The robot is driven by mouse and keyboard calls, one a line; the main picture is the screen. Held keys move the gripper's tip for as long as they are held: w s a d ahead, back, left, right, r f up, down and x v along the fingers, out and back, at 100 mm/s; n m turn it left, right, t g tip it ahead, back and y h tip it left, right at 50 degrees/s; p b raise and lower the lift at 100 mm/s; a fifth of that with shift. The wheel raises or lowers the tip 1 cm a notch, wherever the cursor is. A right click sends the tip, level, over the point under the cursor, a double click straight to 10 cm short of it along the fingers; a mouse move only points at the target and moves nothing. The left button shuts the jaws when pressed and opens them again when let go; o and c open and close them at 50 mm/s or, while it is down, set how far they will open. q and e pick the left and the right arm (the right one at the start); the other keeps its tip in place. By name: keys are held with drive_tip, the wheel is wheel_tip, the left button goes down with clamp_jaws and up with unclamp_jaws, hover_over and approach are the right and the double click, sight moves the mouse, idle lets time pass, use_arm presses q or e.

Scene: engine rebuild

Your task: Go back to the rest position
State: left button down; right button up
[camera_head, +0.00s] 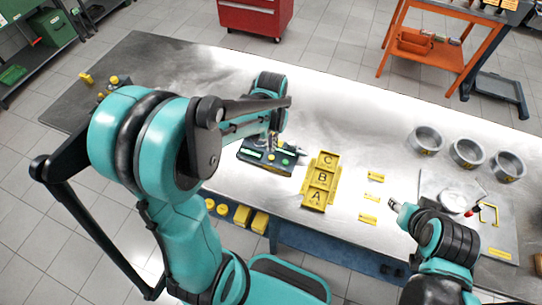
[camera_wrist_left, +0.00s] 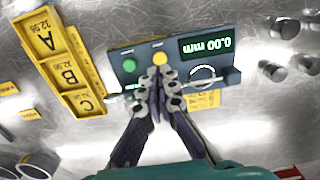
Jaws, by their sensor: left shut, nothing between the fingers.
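My left gripper (camera_head: 272,142) is over the dark measuring box (camera_head: 262,165) on the metal table. In the left wrist view, my left gripper (camera_wrist_left: 158,76) is shut and empty, with its tips in front of the yellow button of the box (camera_wrist_left: 125,68). The box's display reads 0.00 mm. I cannot tell whether the tips touch the button. My right gripper (camera_head: 394,205) is small in the head view, above the table's right part near the yellow labels; its jaw state is unclear.
A yellow tray (camera_head: 320,180) marked A, B and C lies right of the box. Yellow labels (camera_head: 375,177) and several metal rings (camera_head: 467,153) are farther right. An orange cart (camera_head: 440,55) and red cabinet (camera_head: 253,18) stand beyond the table (camera_head: 340,100). The table's back middle is clear.

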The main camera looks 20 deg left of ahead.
idle(0.5)
use_arm(q)
drive_tip(key=shift+s+d+r+b, duration=0.2)
drive_tip(key=shift+s+r+b, duration=0.1)
drive_tip(key=shift+b, duration=0.1)
drive_tip(key=s+d+r+t+b, duration=0.2)
drive_tip(key=s+t+b, duration=0.4)
drive_tip(key=s, duration=0.3)
drive_tip(key=shift+d+r+m+t, duration=0.3)
drive_tip(key=shift+d+t, duration=0.3)
drive_tip(key=shift+d, duration=0.2)
drive_tip(key=shift+f, duration=0.1)
idle(1.5)
